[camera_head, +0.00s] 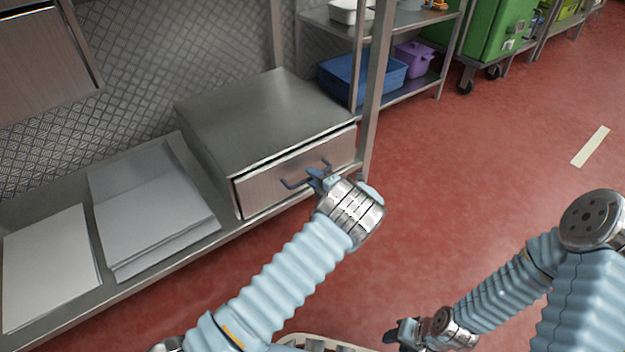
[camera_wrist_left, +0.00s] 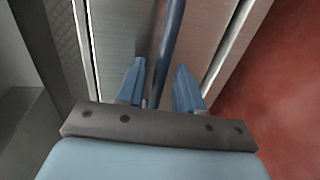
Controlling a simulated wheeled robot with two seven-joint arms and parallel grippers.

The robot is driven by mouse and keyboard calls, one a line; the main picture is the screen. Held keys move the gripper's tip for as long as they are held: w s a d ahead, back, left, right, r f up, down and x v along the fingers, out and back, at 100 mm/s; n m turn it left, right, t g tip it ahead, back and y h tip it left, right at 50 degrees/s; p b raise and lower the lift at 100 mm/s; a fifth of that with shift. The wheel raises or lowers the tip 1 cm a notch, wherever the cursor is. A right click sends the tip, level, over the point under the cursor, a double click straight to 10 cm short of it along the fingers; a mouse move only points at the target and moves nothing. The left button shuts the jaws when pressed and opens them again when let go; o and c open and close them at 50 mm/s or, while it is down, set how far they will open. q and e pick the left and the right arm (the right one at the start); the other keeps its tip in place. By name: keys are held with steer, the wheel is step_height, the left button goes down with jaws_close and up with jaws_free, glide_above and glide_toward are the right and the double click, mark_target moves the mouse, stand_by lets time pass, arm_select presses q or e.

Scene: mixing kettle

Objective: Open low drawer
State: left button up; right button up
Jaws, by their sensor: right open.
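The low drawer (camera_head: 262,187) has a brushed-metal front in a steel cabinet (camera_head: 265,115) on the low shelf. Its front looks about flush with the cabinet. A dark bar handle (camera_head: 294,184) runs across the front and is partly hidden by my left gripper (camera_head: 318,180). In the left wrist view, the two blue fingers of my left gripper (camera_wrist_left: 158,85) stand apart, with the handle (camera_wrist_left: 172,45) running between them. A gap shows beside the handle, so the fingers are not closed on it. My right gripper (camera_head: 393,334) is open and empty, low over the floor.
White sheets or boards (camera_head: 150,205) lie on the shelf (camera_head: 80,297) left of the cabinet. A steel post (camera_head: 375,90) stands at its right. A rack behind holds a blue crate (camera_head: 360,75) and a purple pot (camera_head: 413,60). The red floor (camera_head: 470,180) before the drawer is clear apart from my arms.

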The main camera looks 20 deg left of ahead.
arm_select(q)
steer(key=shift+w+a+f, duration=0.15)
steer(key=shift+w+a, duration=0.2)
steer(key=shift+a, duration=0.1)
jaws_close()
